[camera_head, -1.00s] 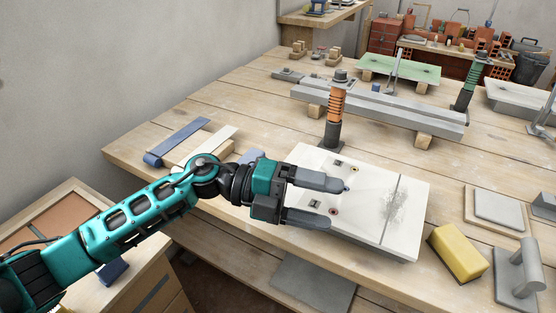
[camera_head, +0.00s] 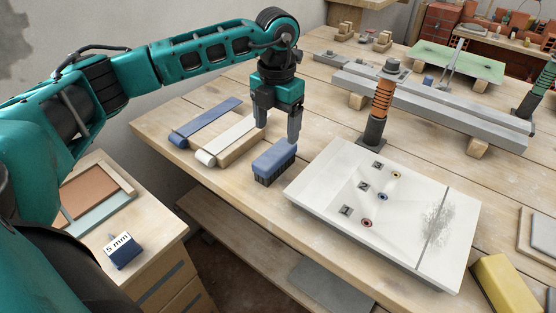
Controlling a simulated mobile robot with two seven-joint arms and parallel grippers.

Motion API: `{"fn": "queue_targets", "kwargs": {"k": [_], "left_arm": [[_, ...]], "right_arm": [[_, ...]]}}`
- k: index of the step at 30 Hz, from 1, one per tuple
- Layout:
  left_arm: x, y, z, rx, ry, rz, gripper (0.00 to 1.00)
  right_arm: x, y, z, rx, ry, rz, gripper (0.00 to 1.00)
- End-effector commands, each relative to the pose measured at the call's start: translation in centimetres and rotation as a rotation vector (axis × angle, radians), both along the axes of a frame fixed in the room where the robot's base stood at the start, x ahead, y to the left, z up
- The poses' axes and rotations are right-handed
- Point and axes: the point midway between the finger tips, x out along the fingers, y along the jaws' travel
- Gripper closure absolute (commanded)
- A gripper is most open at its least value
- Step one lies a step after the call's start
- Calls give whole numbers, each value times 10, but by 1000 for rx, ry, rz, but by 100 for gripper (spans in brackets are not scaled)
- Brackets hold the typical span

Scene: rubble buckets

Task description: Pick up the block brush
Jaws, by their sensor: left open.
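The block brush (camera_head: 275,159) has a blue top and dark bristles below. It lies on the wooden table, left of the white board, in the middle of the head view. My left gripper (camera_head: 277,132) points down with its two fingers apart, above and just behind the brush. The fingers look empty, and I cannot tell if either one touches the brush. My right gripper is not in view.
The white board (camera_head: 330,207) with small fittings lies right of the brush. A blue roll (camera_head: 207,120) and a white roll (camera_head: 228,139) lie to the left. An orange-ribbed post (camera_head: 382,100) stands behind. A yellow sponge-like block (camera_head: 505,285) is at lower right.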

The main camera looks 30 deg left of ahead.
Motion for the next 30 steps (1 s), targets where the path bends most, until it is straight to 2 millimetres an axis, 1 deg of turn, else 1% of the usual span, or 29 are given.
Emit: {"fn": "queue_targets", "kwargs": {"k": [1,3,10,15,18,22,28,30], "left_arm": [[-1,0,-10,0,2,0,21],[0,0,-20,-1,2,-1,21],[-1,0,-37,-2,0,-1,21],[-5,3,-63,-2,2,-1,21],[-4,2,-75,-3,0,-1,21],[-4,2,-82,-2,-1,-1,21],[-4,2,-82,-3,-1,-2,21],[-4,2,-82,-3,-1,-2,28]], "right_arm": [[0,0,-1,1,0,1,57],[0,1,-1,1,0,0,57],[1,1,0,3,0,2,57],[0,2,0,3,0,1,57],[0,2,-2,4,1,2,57],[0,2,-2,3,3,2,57],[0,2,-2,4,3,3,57],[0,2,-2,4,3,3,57]]}}
